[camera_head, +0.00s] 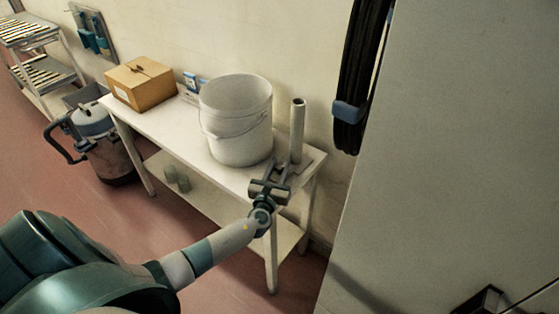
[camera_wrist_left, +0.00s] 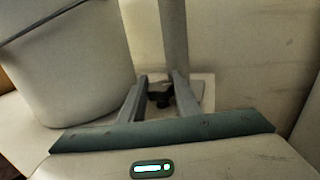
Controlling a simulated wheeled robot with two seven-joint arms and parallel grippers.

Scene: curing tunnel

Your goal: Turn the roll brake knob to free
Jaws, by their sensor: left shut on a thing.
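The roll brake knob (camera_wrist_left: 160,97) is small and dark and sits low at the foot of the roll stand, between my left fingers in the left wrist view. The stand's upright grey post (camera_head: 297,130) rises from a flat base plate (camera_head: 316,158) at the right end of the table. The post also shows in the left wrist view (camera_wrist_left: 173,40). My left gripper (camera_head: 281,168) is at the front of the stand, shut on the knob. The knob is hidden in the head view, and its pointer or setting cannot be read.
A large white bucket (camera_head: 236,120) stands close left of the gripper on the white table (camera_head: 185,130). A cardboard box (camera_head: 140,83) sits at the table's far end. A tall pale panel (camera_head: 450,150) fills the right side. Black coiled hose (camera_head: 362,70) hangs behind.

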